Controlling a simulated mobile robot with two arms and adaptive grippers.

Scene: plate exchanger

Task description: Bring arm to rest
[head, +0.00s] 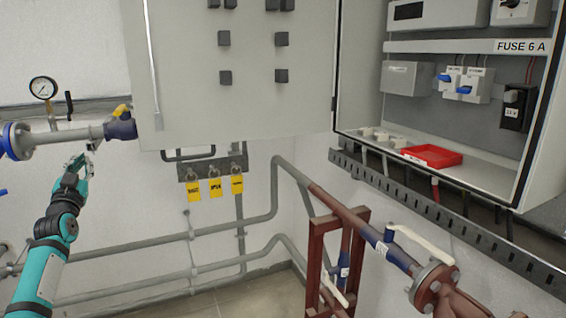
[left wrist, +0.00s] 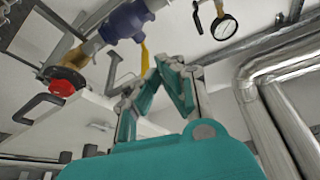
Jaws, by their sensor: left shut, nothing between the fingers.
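My left arm comes in from the lower left of the head view. Its left gripper (head: 86,160) is raised just below the grey pipe with the blue valve body (head: 121,129). The gripper is shut and empty. In the left wrist view the fingers of the left gripper (left wrist: 150,75) show in front of the blue valve body (left wrist: 125,20) and its yellow lever (left wrist: 143,62). I cannot tell whether the fingertips touch the lever. My right gripper is in neither view.
A pressure gauge (head: 42,88) stands on the pipe. The cabinet door (head: 235,110) hangs open beside the gripper. Yellow tags (head: 215,188) hang below it. The open cabinet holds a red tray (head: 432,156). Pipes and a red frame (head: 316,240) fill the lower right.

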